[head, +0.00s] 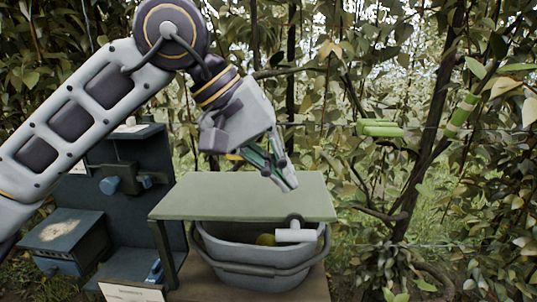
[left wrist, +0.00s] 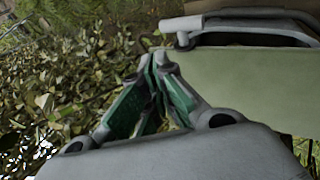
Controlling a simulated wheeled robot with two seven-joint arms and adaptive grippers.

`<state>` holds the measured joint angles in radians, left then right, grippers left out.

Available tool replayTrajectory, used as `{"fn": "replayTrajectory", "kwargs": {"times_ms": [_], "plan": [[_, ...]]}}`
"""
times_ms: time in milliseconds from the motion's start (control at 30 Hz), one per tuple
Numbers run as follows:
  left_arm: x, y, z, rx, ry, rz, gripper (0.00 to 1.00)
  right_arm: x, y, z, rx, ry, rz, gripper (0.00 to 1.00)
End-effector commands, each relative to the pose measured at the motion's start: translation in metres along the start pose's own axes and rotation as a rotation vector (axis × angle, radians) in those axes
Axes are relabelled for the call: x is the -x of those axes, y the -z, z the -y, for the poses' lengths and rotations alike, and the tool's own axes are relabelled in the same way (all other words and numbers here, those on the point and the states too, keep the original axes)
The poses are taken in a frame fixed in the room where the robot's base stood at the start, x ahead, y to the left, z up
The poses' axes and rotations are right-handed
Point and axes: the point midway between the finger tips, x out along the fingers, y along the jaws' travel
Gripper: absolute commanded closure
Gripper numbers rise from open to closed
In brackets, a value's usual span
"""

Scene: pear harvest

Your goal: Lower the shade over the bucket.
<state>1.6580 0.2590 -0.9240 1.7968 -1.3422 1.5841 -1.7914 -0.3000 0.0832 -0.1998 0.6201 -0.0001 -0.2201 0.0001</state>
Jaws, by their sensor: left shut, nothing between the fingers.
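The shade (head: 215,197) is a flat pale green panel, roughly level, over the back part of the bucket; it also shows at the right of the left wrist view (left wrist: 240,90). The grey bucket (head: 250,270) stands beneath it, its front part uncovered, with a yellow-green round thing (head: 266,240) inside. A pale cylindrical piece (head: 295,236) is at the shade's front edge, over the bucket's rim. My left gripper (head: 289,184), with green finger pads, is shut and empty, pointing down just above the shade; whether it touches cannot be told. My right gripper is not in view.
A dark blue stand (head: 125,225) with a blue box (head: 65,240) is left of the bucket. Green tubular pieces (head: 380,129) are by the branches at right. Leafy branches fill the back and right.

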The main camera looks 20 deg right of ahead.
Motion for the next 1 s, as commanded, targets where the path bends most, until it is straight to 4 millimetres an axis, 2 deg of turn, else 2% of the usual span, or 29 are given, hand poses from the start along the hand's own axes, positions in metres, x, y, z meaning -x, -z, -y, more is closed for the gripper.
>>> {"fn": "replayTrajectory", "kwargs": {"times_ms": [233, 400, 800, 1000], "plan": [[-0.028, -0.006, 0.005, -0.015, 0.076, 0.000, 1.00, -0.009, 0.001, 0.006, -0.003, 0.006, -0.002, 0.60], [-0.046, -0.009, 0.011, -0.018, 0.093, -0.001, 1.00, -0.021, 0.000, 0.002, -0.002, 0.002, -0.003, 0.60], [-0.082, -0.016, 0.024, -0.018, 0.093, 0.000, 1.00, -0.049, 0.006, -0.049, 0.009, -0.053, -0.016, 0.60], [-0.092, -0.018, 0.028, -0.018, 0.093, -0.001, 1.00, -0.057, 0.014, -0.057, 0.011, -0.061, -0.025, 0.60]]}}
